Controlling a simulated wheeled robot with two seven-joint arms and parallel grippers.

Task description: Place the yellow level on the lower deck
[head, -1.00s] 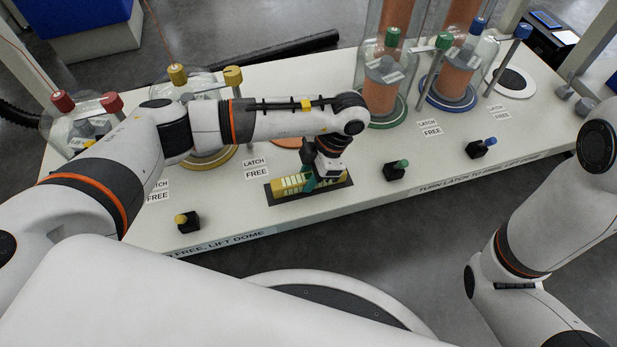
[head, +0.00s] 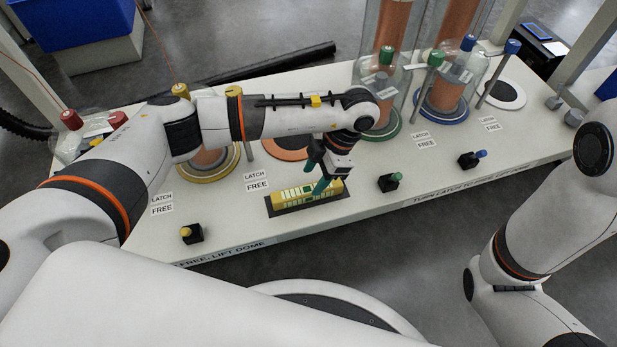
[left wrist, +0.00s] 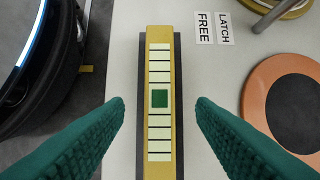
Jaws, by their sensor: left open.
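The yellow level (head: 308,193) is a long yellow bar with pale windows and a green square in the middle. It lies on a dark rectangular pad on the white deck (head: 235,225), near the front edge. In the left wrist view the level (left wrist: 160,135) runs upright down the middle of the picture. My left gripper (head: 322,172) is open above the level. Its two green fingers (left wrist: 160,108) stand apart on either side of it, holding nothing. My right arm shows at the right, but its gripper is out of view.
Glass domes with coloured knobs stand along the back; a copper-coloured column shows inside the green-knobbed dome (head: 383,85). An orange ring (left wrist: 290,105) lies beside the level. Small latches with yellow (head: 192,233), green (head: 390,183) and blue (head: 470,160) knobs line the front.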

